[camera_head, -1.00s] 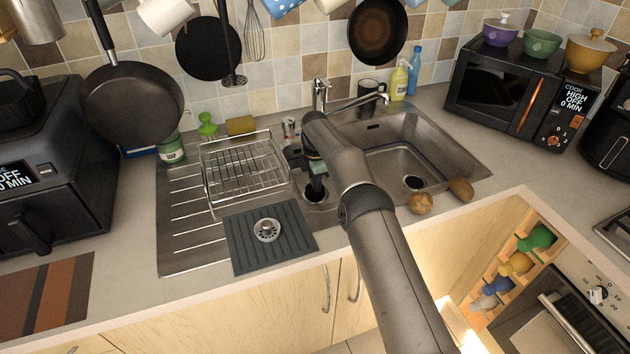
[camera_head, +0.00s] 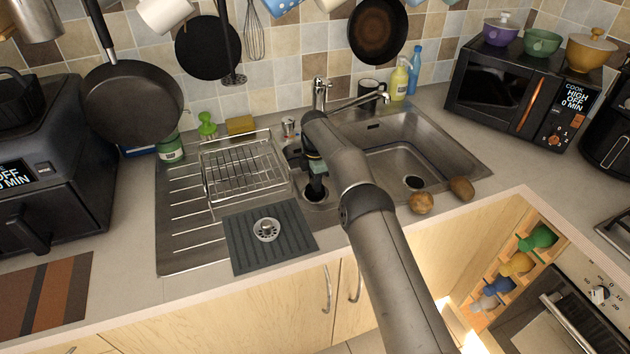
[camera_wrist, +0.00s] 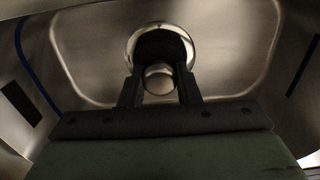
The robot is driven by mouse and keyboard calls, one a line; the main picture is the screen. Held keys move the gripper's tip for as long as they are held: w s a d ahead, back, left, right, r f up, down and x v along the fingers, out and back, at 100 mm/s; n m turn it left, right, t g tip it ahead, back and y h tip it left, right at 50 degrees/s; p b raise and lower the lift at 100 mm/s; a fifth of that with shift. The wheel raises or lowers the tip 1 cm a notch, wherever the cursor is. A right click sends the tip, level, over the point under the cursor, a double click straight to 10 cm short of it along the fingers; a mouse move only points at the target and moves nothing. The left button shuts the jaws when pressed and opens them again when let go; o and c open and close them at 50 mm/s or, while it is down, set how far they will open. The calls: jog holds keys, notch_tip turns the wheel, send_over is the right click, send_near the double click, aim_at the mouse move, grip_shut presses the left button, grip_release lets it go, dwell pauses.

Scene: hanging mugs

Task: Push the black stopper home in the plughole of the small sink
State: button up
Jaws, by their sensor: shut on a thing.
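In the head view my gripper (camera_head: 315,186) points down into the small sink (camera_head: 331,203), over its plughole (camera_head: 306,198). The arm hides much of this basin. In the wrist view the black stopper (camera_wrist: 160,44) is a dark round shape inside the plughole's bright metal ring (camera_wrist: 129,48). My gripper (camera_wrist: 160,76) is shut on the stopper, with a pale round part between the fingers. The stopper sits at or in the hole. I cannot tell how deep it is.
A wire dish rack (camera_head: 245,170) stands left of the small sink. A metal strainer (camera_head: 267,230) lies on a grey ribbed mat (camera_head: 240,245) in front. A tap (camera_head: 320,95) stands behind.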

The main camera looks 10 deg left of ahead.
jog(key=shift+f+b, duration=0.7)
jog(key=shift+f, duration=0.3)
jog(key=o, duration=1)
jog(key=shift+o, duration=0.2)
notch_tip(320, 180, up, 10)
jog(key=shift+f, duration=0.25)
notch_tip(320, 180, up, 8)
jog(key=p, duration=0.8)
